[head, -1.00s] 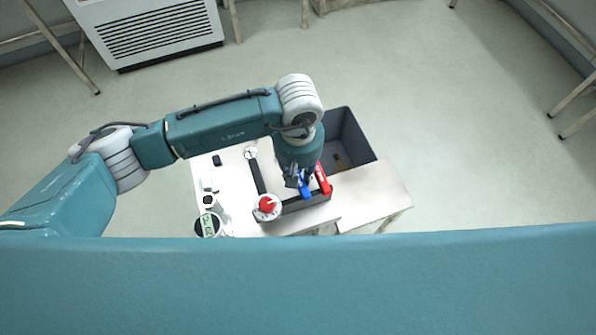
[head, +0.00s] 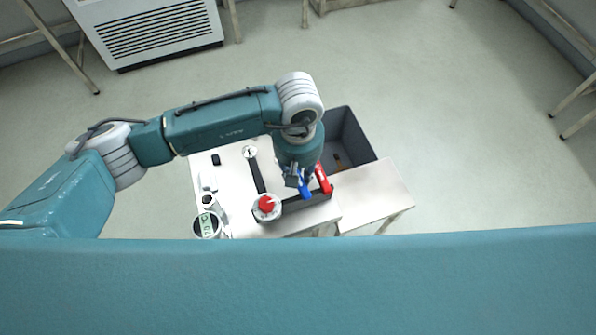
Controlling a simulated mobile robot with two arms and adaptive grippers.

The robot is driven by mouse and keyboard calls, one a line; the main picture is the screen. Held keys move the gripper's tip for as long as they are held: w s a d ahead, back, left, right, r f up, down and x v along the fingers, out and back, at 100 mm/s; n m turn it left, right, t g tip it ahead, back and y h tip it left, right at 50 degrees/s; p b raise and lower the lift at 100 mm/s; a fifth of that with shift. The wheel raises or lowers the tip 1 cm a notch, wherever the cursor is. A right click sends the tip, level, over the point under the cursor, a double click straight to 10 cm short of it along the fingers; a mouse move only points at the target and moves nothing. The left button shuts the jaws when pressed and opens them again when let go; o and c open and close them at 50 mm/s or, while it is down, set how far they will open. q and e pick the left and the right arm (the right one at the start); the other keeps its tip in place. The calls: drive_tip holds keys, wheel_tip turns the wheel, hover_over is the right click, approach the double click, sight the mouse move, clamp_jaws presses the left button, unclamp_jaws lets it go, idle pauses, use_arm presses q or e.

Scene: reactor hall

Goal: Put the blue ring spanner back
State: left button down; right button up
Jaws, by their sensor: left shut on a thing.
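The blue ring spanner (head: 305,191) shows as a small blue piece just under my left gripper (head: 298,182). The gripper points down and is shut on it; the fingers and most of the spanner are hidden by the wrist. A dark grey holder (head: 300,206) lies right below, along the table's front edge. The blue piece overlaps the holder's back edge in the head view; I cannot tell whether it touches it. A red-handled tool (head: 323,180) stands close to the right of the blue piece. My right gripper does not show.
A grey open bin (head: 348,138) stands behind. The table's right part (head: 372,190) is clear.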

use_arm(q)
drive_tip(key=c, duration=1.3)
unclamp_jaws()
drive_tip(key=shift+c, duration=0.2)
drive_tip(key=shift+r+p, duration=0.8)
drive_tip(key=shift+r, duration=2.2)
